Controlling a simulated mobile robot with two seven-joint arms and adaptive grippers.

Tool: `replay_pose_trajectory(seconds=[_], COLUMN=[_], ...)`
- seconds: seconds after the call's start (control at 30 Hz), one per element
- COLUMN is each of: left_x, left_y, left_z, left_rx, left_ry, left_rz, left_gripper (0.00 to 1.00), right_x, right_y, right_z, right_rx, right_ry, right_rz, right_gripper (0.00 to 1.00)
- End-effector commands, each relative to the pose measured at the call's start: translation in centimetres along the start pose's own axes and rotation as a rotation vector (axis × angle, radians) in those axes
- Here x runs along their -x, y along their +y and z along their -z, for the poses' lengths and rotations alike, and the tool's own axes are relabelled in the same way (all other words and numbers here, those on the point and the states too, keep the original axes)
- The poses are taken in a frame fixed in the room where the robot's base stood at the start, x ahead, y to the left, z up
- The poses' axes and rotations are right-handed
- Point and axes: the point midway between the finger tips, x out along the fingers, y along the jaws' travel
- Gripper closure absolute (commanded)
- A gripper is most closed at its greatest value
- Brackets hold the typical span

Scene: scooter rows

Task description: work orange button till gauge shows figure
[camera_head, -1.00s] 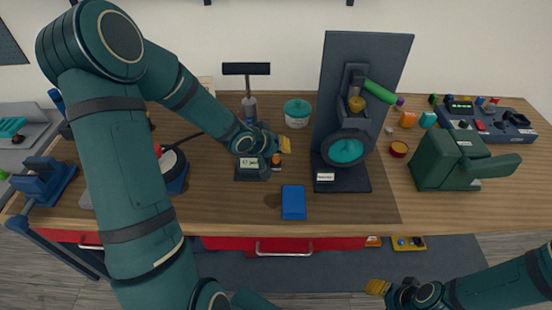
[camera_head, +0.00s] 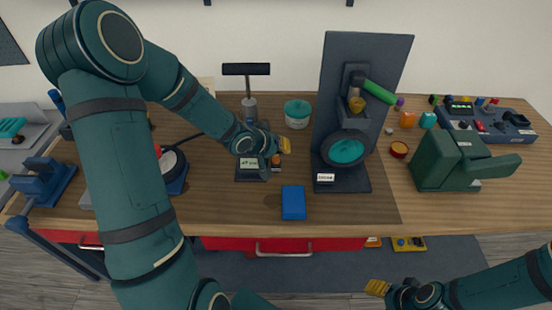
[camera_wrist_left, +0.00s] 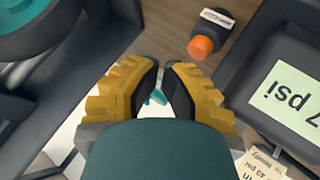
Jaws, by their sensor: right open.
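The gauge (camera_head: 250,164) is a dark box with a pale display on the table's middle. Its display (camera_wrist_left: 290,95) is upside down and cut off in the left wrist view; "7 psi" is legible. The orange button (camera_wrist_left: 201,46) tops a small black labelled cylinder beside the gauge. In the head view the button (camera_head: 276,158) is small, right of the gauge. My left gripper (camera_wrist_left: 161,66) has a narrow gap between its yellow fingertips, holds nothing, and is apart from the button in that picture. My right gripper (camera_head: 377,287) is open and empty in front of the table.
A blue block (camera_head: 293,203) lies in front of the gauge. A black-handled pump (camera_head: 248,95) stands behind it. A dark upright stand (camera_head: 370,70) with a teal disc rises to the right. A green machine (camera_head: 450,163) stands farther right. A printed tag (camera_wrist_left: 262,165) lies beside the gauge.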

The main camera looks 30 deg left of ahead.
Motion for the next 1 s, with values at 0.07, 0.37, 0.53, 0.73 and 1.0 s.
replay_pose_trajectory(seconds=[0.07,0.37,0.53,0.73,1.0], left_x=[-0.1,-0.6,-0.6,-0.7,-1.0], left_y=[-0.1,-0.5,-0.6,-0.7,-1.1], left_z=[-0.1,-0.5,-0.6,-0.8,-1.2], left_rx=[0.000,0.002,0.003,0.005,0.009], left_ry=[0.000,-0.001,-0.004,-0.007,-0.012], left_rz=[0.000,0.001,0.003,0.005,0.008], left_gripper=[1.00,1.00,1.00,1.00,1.00], right_x=[-0.1,-0.3,-0.3,-0.4,-0.6], right_y=[0.0,0.1,0.1,0.1,0.2], right_z=[0.0,0.0,-0.1,-0.1,-0.1], right_rx=[0.000,0.000,0.000,0.000,0.000], right_ry=[0.000,0.000,0.000,0.000,0.000], right_rz=[0.000,0.000,0.000,0.000,0.000], right_gripper=[0.47,0.47,0.47,0.47,0.47])
